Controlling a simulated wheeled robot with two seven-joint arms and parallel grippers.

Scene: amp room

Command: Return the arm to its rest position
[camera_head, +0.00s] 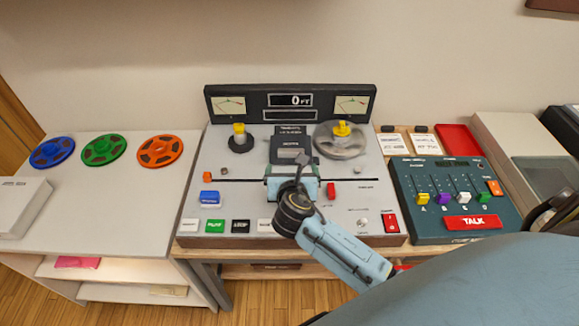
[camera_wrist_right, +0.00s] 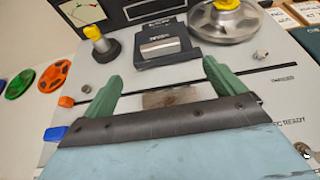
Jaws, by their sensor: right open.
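My right arm (camera_head: 345,255) comes in from the lower right in the head view and reaches over the middle of the tape deck (camera_head: 210,165). My right gripper (camera_head: 292,172) is above the deck, just in front of its dark head block (camera_head: 291,145). In the right wrist view its two green fingers (camera_wrist_right: 163,88) are spread apart with nothing between them. The tape deck's panel shows below and beyond the fingers. Whether the fingertips touch the panel I cannot tell. My left gripper is not in view.
A metal reel (camera_head: 340,142) with a yellow cap sits on the deck at right. A mixer (camera_head: 450,200) with coloured faders and a red TALK button stands to the right. Blue, green and orange reels (camera_head: 103,149) lie on the left table. A meter panel (camera_head: 290,102) rises behind.

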